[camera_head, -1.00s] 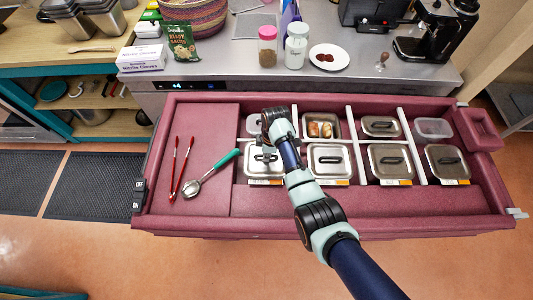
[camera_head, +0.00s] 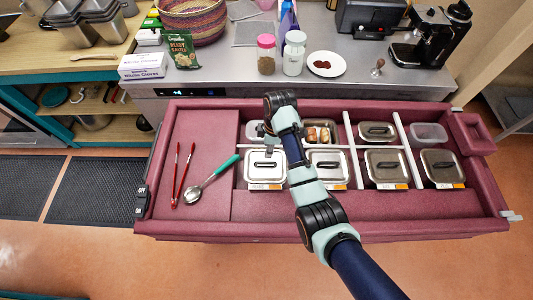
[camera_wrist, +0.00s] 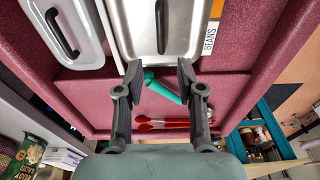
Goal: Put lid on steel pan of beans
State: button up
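The steel pan of beans (camera_head: 265,187) is the front left pan in the red counter; its white and orange label reads BEANS in the wrist view (camera_wrist: 209,38). A steel lid with a dark handle (camera_head: 265,176) lies over this pan and hides its contents. The lid also shows at the top of the wrist view (camera_wrist: 180,30). It looks flat, but I cannot tell whether its rim is fully seated. My gripper (camera_head: 268,140) is just behind and above the lid. In the wrist view my gripper (camera_wrist: 160,72) has its fingers apart with nothing between them.
A smaller lidded container (camera_wrist: 88,40) sits behind the beans pan. More lidded pans (camera_head: 328,168) stand to the right, and one uncovered pan (camera_head: 321,134) holds food. Red tongs (camera_head: 182,175) and a green-handled spoon (camera_head: 210,182) lie on the counter's left section.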

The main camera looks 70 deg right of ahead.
jog(key=r, duration=0.3)
jog(key=shift+s+r, duration=0.1)
jog(key=shift+s, duration=0.1)
